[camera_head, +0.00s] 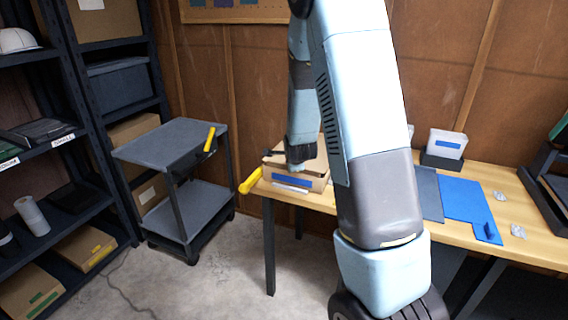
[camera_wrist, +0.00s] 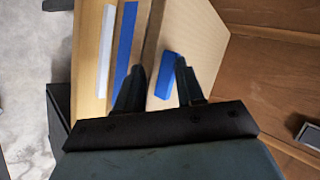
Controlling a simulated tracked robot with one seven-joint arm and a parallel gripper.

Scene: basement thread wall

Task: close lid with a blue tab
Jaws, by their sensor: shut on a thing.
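A cardboard box (camera_head: 313,185) with a blue strip (camera_head: 290,180) on its front stands at the left end of the wooden table. In the wrist view the blue strip (camera_wrist: 125,45) and a white strip (camera_wrist: 104,50) run along the box front. The brown lid (camera_wrist: 195,30) lies beside them, with a blue tab (camera_wrist: 164,76) at its edge. My gripper (camera_wrist: 160,82) has one finger on each side of the tab and is shut on it. In the head view my arm's end is over the box and hides much of the lid; its exact angle is unclear.
A yellow-handled object (camera_head: 250,181) sticks out at the table's left corner. A grey cart (camera_head: 170,145) stands left of the table, with dark shelves beyond. A blue mat (camera_head: 465,205) and a white bin (camera_head: 447,144) are right of my arm.

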